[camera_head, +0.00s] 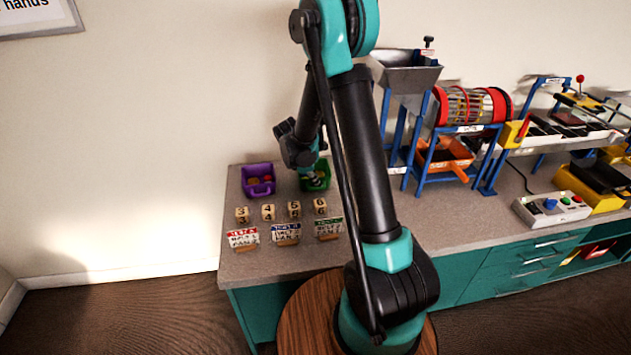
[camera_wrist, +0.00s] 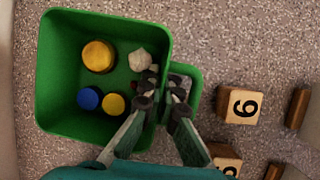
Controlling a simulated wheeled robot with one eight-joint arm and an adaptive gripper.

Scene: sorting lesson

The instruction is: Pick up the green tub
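The green tub (camera_wrist: 52,62) fills the left of the wrist view, upright on the speckled counter. It holds two yellow discs (camera_wrist: 98,56), a blue disc (camera_wrist: 88,98) and a whitish lump (camera_wrist: 139,60). My gripper (camera_wrist: 165,92) is at the tub's right wall, with one finger inside and the other outside, over a small green tab. The fingertips are close together with the wall between them; whether they press on it I cannot tell. In the head view the green tub (camera_head: 325,183) is partly hidden under my gripper (camera_head: 313,174).
A purple tub (camera_head: 258,188) stands left of the green tub. Number blocks (camera_head: 294,208) and label cards (camera_head: 286,235) lie in front. A block marked 6 (camera_wrist: 241,104) is close to the right. A blue-framed machine (camera_head: 412,130) stands to the right.

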